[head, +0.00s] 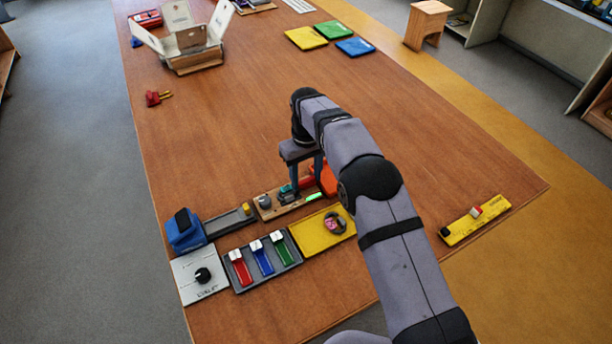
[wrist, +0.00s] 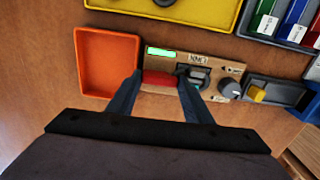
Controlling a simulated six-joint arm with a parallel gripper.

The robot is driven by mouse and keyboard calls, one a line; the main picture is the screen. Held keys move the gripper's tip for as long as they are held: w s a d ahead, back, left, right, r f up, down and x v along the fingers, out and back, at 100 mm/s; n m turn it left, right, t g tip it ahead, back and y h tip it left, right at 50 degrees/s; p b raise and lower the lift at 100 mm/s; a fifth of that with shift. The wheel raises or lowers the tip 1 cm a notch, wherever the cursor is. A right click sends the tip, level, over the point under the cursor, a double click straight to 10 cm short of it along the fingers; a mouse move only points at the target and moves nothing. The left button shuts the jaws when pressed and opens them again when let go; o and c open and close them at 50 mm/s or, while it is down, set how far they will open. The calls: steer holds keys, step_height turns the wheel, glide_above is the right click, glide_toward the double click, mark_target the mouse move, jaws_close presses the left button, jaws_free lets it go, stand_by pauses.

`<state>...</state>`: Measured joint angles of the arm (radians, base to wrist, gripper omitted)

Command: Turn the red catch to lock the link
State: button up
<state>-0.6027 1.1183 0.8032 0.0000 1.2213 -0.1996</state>
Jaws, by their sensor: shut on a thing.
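The red catch (wrist: 159,80) is a red block on a small wooden panel (wrist: 218,66), between the two fingers of my gripper (wrist: 160,88) in the wrist view. My gripper is shut on it. In the head view, my gripper (head: 306,182) reaches down over the panel and the red catch (head: 305,183) shows only partly behind a finger. A grey and teal fitting (wrist: 198,76) sits right of the catch in the wrist view; I cannot tell if it is the link. A lit green strip (wrist: 161,54) is on the panel.
An orange tray (wrist: 80,64) stands beside the panel. A grey knob (wrist: 230,88) and a grey tray with a yellow block (wrist: 258,94) lie on the other side. A yellow tray (head: 310,238) and a tray of coloured bars (head: 290,262) are nearer. The table's middle is clear.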

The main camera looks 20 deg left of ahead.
mark_target(306, 180)
steer(key=o, duration=1)
steer(key=shift+o, duration=0.2)
steer(key=shift+r, duration=0.1)
steer(key=shift+r+b, duration=1.15)
steer(key=shift+r, duration=2.5)
